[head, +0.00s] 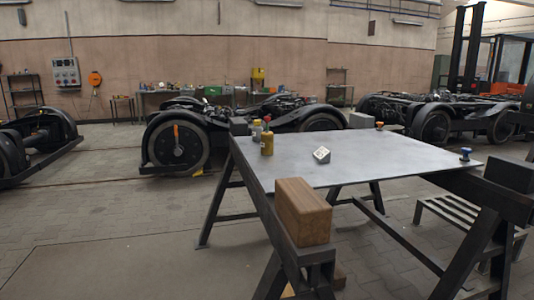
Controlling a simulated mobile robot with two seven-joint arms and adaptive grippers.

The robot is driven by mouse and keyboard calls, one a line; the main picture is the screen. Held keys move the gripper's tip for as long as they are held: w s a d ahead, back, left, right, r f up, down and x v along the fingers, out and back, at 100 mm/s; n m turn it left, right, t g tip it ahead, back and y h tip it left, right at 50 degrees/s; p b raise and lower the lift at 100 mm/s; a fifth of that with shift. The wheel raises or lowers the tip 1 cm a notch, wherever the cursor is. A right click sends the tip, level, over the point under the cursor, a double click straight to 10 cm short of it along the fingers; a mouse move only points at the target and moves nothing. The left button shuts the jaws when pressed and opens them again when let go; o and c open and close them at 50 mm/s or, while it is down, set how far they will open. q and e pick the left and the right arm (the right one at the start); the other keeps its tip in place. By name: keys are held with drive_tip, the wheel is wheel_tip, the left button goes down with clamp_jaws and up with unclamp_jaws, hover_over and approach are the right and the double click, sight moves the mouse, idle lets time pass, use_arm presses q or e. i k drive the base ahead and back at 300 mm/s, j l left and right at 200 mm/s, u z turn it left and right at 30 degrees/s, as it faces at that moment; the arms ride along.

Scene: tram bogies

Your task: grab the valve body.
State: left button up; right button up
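A small silvery block with dark marks on one face (321,154) sits tilted-looking on the grey metal table top (385,152), left of its middle. It best matches the valve body, but it is too small to tell for sure. A small blue-topped item (465,154) stands near the table's right edge. Neither of my grippers is in the head view, and nothing touches the block.
A wooden block (303,212) sits on the near trestle end. Bogies (180,140) stand behind. Floor at left front is clear.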

sight(266, 138)
drive_tip(key=u, duration=1.1)
drive_tip(key=i+u, duration=0.2)
drive_tip(key=i, duration=3)
drive_tip(key=i+j+z, duration=0.15)
drive_tip(key=i, duration=0.3)
drive_tip(key=i+z, duration=0.2)
drive_tip(key=i, duration=0.3)
drive_tip(key=i+j+z, duration=0.15)
drive_tip(key=i, duration=0.25)
drive_tip(key=j+z, duration=0.1)
drive_tip(key=z, duration=1.75)
